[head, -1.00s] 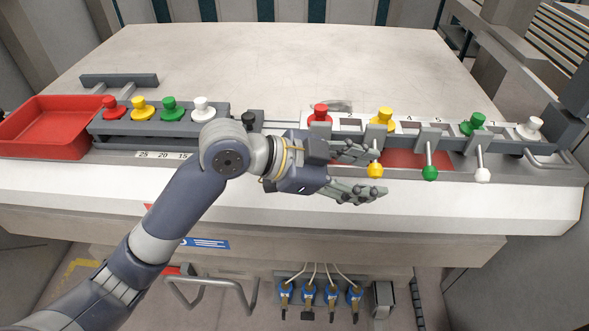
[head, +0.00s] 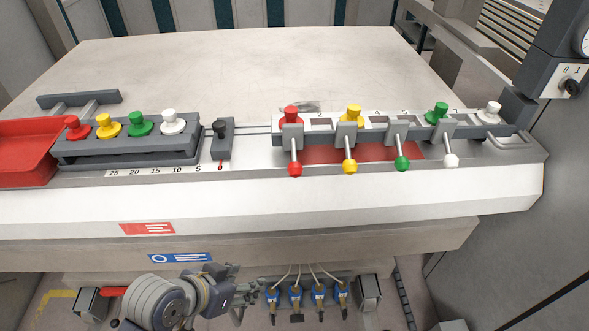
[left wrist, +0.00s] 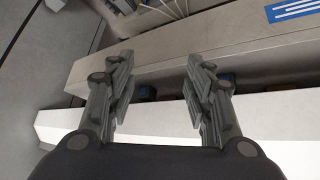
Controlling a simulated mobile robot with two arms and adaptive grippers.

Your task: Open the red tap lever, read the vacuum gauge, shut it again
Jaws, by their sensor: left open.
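A red bar-like handle (head: 113,291) shows low at the left, beside my left arm under the machine's front; I cannot tell whether it is the tap lever. A lever with a red ball (head: 295,169) hangs at the front rail, first of a row with yellow, green and white balls. A round white dial (head: 585,40) is cut off at the right edge; its reading is not visible. My left gripper (head: 238,292) is open and empty below the front edge, left of the blue fittings. Its spread fingers also show in the left wrist view (left wrist: 160,62). My right gripper is not in view.
Several blue fittings (head: 296,296) with pale hoses sit under the machine, near my left gripper. The overhanging front panel (head: 330,247) is above it. A red tray (head: 25,170) and coloured knobs stand on the bed. A switch box (head: 566,80) is at the right.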

